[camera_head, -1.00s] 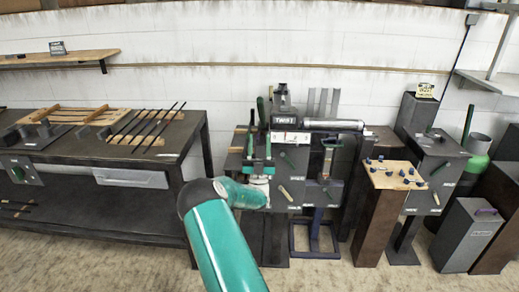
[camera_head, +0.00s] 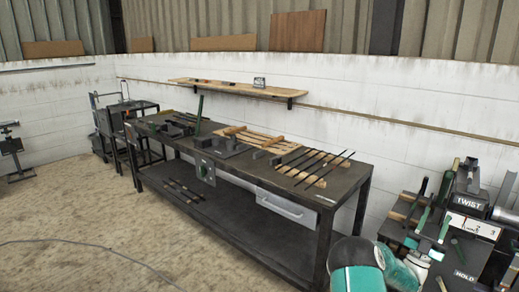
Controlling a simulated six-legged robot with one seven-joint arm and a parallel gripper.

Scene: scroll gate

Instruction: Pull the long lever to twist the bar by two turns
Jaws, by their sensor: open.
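The twist machine stands at the right edge, with a TWIST sign (camera_head: 467,201) above a white numbered plate (camera_head: 472,228). A grey cylinder (camera_head: 506,213) on it is cut off by the picture edge. I cannot tell the long lever from the dark and green upright parts there, and the bar is not clearly visible. My gripper (camera_head: 433,217) is at the lower right, in front of the machine's left side. Its two green-and-dark fingers are apart, with nothing clearly held between them. Whether it touches any machine part cannot be told.
A long dark workbench (camera_head: 231,160) with rods (camera_head: 318,165), wooden pieces and a drawer fills the middle. A wall shelf (camera_head: 230,89) hangs behind. A cable (camera_head: 100,253) lies on open floor at left front.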

